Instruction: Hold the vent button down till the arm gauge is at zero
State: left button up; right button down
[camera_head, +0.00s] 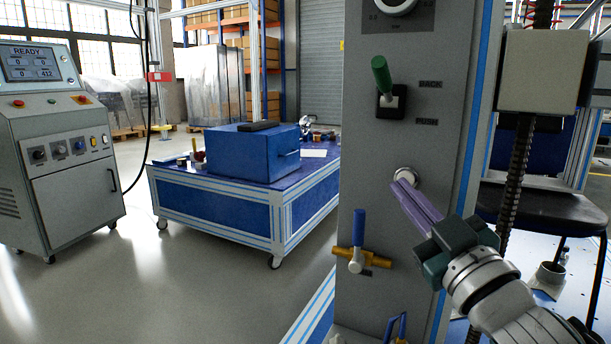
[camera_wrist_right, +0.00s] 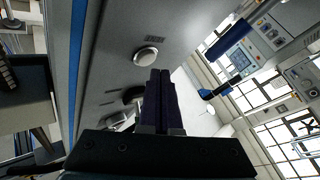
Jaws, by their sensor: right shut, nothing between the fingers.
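A round pale metal button (camera_head: 407,174) is set in the grey column (camera_head: 365,140); it also shows in the right wrist view (camera_wrist_right: 146,56). My right gripper (camera_head: 400,187) has its purple fingers shut and empty, with the tips at the lower edge of the button. In the wrist view the fingertips (camera_wrist_right: 160,72) lie just beside the button in the picture. I cannot tell whether they touch it or whether it is pressed in. A round gauge (camera_head: 393,4) is cut off by the top edge, and its needle does not show. My left gripper is out of view.
A green-handled lever (camera_head: 381,74) sticks out above the button, beside the words BACK and PUSH. A blue-handled valve (camera_head: 358,240) on a brass fitting juts out below. A chair (camera_head: 530,208) stands right of the column. A blue table (camera_head: 215,208) and a control cabinet (camera_head: 75,165) stand left.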

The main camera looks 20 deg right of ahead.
jog(key=shift+w+d, duration=0.1)
jog(key=shift+w+d, duration=0.15)
jog(key=shift+d, duration=0.1)
jog(key=shift+w+d, duration=0.25)
dwell(0.7)
dwell(0.9)
dwell(0.9)
dwell(0.8)
dwell(0.9)
